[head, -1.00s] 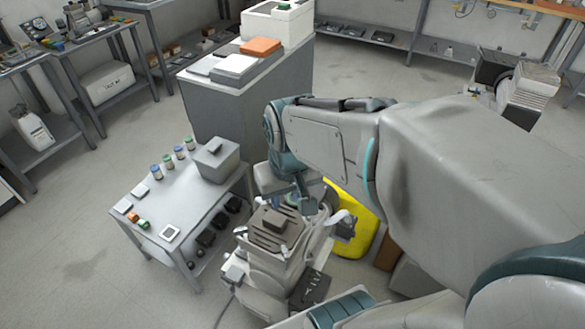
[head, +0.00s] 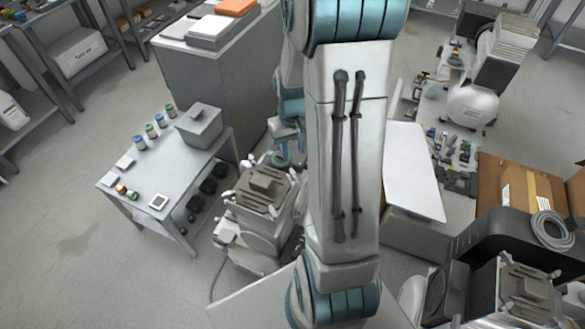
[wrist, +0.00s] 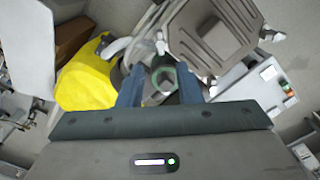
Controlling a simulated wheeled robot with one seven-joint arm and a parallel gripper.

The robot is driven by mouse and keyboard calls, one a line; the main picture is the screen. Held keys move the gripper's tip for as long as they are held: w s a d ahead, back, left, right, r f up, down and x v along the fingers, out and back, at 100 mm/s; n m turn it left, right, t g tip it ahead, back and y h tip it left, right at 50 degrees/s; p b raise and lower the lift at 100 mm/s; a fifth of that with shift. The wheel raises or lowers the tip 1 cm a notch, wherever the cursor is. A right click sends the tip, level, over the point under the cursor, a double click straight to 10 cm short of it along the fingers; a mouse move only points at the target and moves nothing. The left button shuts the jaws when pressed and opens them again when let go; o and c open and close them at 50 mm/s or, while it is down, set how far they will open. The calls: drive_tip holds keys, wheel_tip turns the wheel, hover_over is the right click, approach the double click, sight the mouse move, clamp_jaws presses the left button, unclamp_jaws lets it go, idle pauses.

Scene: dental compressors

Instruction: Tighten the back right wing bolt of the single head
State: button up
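A compressor with a square, ribbed grey-brown head cover (head: 262,186) stands just right of the small table in the head view. The cover also fills the upper middle of the wrist view (wrist: 213,38). White wing-like pieces stick out around it; one (wrist: 160,46) is at its left edge and another (wrist: 272,36) at its right corner in the wrist view. My gripper (wrist: 160,88) is open beside the cover. A green-ringed round part (wrist: 185,78) shows between and behind the fingers, and I cannot tell any contact. In the head view my arm hides part of the gripper.
A grey table (head: 150,182) with jars and a grey box stands left of the compressor. A tall grey cabinet (head: 215,85) is behind it. A yellow object (wrist: 85,82) lies near my left finger. Another ribbed-top machine (head: 525,292) and a cardboard box (head: 515,190) are at right.

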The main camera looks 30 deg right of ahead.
sight(293, 173)
wheel_tip(293, 173, down, 10)
drive_tip(key=shift+r, duration=0.1)
idle(0.4)
clamp_jaws()
